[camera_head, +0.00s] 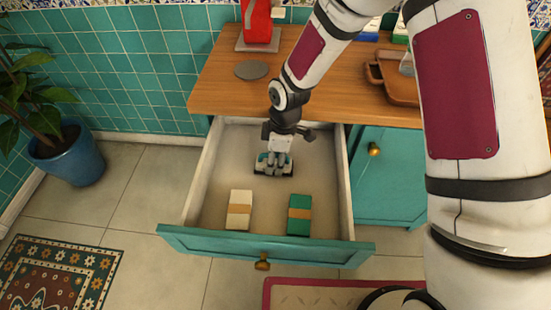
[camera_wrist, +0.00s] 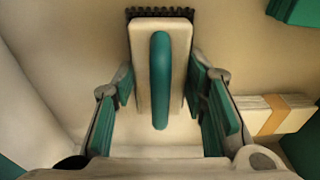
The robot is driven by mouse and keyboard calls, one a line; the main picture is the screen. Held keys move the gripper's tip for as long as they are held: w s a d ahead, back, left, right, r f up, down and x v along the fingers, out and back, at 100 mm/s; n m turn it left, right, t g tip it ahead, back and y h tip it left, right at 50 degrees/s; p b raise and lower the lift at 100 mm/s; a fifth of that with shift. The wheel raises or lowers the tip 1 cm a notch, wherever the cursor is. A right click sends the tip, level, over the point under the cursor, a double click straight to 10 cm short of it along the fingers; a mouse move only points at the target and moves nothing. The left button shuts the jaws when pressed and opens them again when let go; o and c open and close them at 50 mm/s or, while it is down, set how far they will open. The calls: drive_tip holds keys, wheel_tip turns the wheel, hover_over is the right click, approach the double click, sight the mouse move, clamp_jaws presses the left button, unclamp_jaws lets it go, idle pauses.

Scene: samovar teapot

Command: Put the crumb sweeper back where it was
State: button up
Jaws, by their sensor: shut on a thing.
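The crumb sweeper (camera_wrist: 138,60) has a cream body, a teal handle (camera_wrist: 160,85) and dark bristles at its far end. In the head view, the sweeper (camera_head: 285,168) is inside the open drawer (camera_head: 208,175), toward the back. My gripper (camera_head: 274,155) reaches down into the drawer and is shut on the sweeper. In the wrist view, the teal-padded fingers of my gripper (camera_wrist: 161,88) stand on both sides of the sweeper. I cannot tell whether the sweeper touches the drawer floor.
A cream banded bundle (camera_head: 239,210) and a green banded bundle (camera_head: 299,215) lie near the drawer's front. The wooden countertop (camera_head: 225,95) above holds a grey disc (camera_head: 251,70), a red object (camera_head: 257,22) and a wooden tray (camera_head: 388,85). Drawer floor between sweeper and bundles is clear.

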drive_tip(key=shift+f, duration=0.15)
drive_tip(key=o, duration=1.1)
drive_tip(key=r, duration=0.4)
drive_tip(key=d+r+p, duration=0.1)
drive_tip(key=r, duration=0.3)
drive_tip(key=r+p, duration=0.1)
drive_tip(key=r, duration=0.3)
drive_tip(key=shift+d+r, duration=0.15)
drive_tip(key=shift+d, duration=0.05)
drive_tip(key=shift+d, duration=0.1)
